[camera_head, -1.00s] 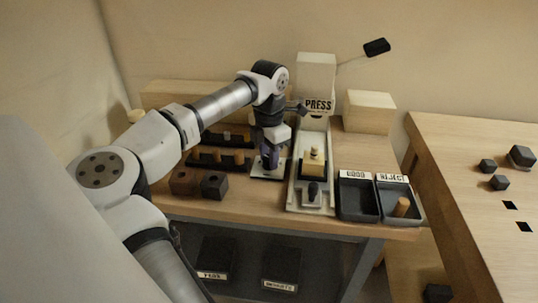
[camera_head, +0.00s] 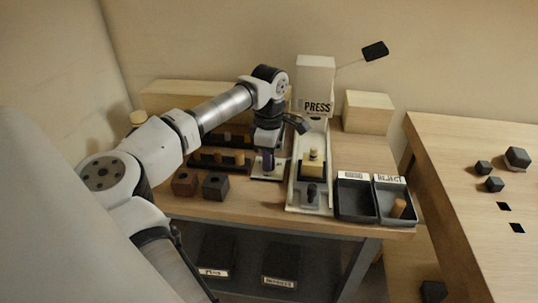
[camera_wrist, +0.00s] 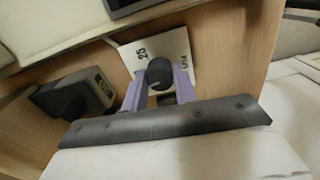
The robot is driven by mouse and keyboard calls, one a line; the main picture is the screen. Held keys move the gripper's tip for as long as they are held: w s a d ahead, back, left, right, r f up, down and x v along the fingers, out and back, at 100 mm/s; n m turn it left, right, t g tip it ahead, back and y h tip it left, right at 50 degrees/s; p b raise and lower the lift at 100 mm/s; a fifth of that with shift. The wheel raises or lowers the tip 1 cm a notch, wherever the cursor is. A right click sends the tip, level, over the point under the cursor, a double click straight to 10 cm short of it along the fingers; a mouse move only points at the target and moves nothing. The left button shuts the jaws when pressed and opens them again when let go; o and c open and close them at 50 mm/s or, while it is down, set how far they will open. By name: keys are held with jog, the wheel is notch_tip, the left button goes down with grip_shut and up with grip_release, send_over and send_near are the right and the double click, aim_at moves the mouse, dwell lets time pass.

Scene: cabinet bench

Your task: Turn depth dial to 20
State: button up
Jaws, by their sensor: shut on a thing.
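The depth dial is a dark round knob (camera_wrist: 160,72) on a white plate (camera_wrist: 180,48) with printed numbers, seen in the wrist view. A "25" reads near the knob's upper left; another mark at the right is too blurred to read. My gripper (camera_wrist: 158,88) has purple fingers, one on each side of the knob, and is shut on it. In the head view my gripper (camera_head: 268,160) points down at the white dial plate (camera_head: 268,176), and hides the knob. The dial's pointer and exact setting cannot be read.
The press (camera_head: 315,80) with its lever stands right of my gripper. Two dark blocks (camera_head: 215,186) sit at the left front, with a peg rack (camera_head: 215,162) behind. The GOOD tray (camera_head: 356,213) and REJECT tray (camera_head: 412,213) are at the right.

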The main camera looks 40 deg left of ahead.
jog(key=shift+m, duration=1)
jog(key=o, duration=1)
notch_tip(320, 180, up, 14)
jog(key=shift+f, duration=0.1)
